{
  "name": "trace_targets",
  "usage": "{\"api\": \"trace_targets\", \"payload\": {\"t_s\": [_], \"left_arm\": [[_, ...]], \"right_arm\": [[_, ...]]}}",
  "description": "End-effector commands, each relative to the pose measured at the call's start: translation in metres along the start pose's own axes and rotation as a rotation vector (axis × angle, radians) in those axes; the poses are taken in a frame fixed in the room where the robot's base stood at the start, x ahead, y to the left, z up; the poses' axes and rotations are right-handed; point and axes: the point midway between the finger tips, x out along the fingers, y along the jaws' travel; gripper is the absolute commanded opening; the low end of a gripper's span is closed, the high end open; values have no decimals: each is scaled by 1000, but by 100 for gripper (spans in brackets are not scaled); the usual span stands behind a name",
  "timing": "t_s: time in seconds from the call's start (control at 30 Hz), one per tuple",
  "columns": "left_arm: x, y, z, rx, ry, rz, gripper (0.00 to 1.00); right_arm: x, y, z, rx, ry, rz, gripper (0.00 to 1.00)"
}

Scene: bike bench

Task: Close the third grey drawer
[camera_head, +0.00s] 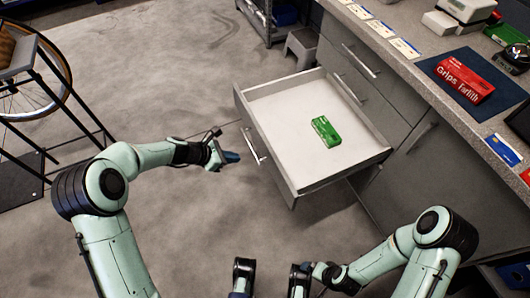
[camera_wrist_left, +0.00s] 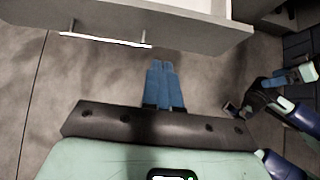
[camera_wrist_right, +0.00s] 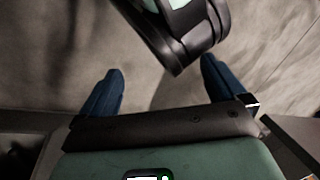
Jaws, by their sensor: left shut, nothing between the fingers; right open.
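The grey drawer (camera_head: 292,188) is pulled far out of the cabinet, with a bar handle (camera_head: 252,147) on its front. A green box (camera_head: 326,132) lies inside it. My left gripper (camera_head: 232,157) is shut and empty, just left of the drawer front and apart from it. In the left wrist view the shut blue fingers (camera_wrist_left: 163,68) point toward the drawer front (camera_wrist_left: 185,27), with the handle (camera_wrist_left: 105,40) to their left. My right gripper is low in the head view, its fingers hard to make out there; in the right wrist view its blue fingers (camera_wrist_right: 160,90) are spread apart with nothing held.
Closed drawers with handles (camera_head: 360,62) are set in the cabinet behind. The countertop (camera_head: 400,62) carries a red box (camera_head: 464,78) on a dark mat, cards and devices. A step stool (camera_head: 301,46) and a bicycle wheel (camera_head: 28,95) stand farther off. The floor left of the drawer is clear.

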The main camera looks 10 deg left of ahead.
Motion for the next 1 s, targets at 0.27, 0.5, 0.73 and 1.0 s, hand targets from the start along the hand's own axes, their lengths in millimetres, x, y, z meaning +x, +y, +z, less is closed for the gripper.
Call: {"api": "trace_targets", "payload": {"t_s": [0.27, 0.5, 0.73, 1.0], "left_arm": [[35, 0, 2, -5, -7, -4, 0], [88, 0, 1, -4, -5, -3, 0], [118, 0, 19, 0, -6, 0, 0], [128, 1, 30, -3, -4, 1, 0]], "right_arm": [[10, 4, -14, 4, 41, 3, 98], [26, 10, -38, 8, 106, 7, 98], [31, 12, -50, 11, 141, 9, 98], [33, 13, -54, 12, 154, 10, 98]]}}
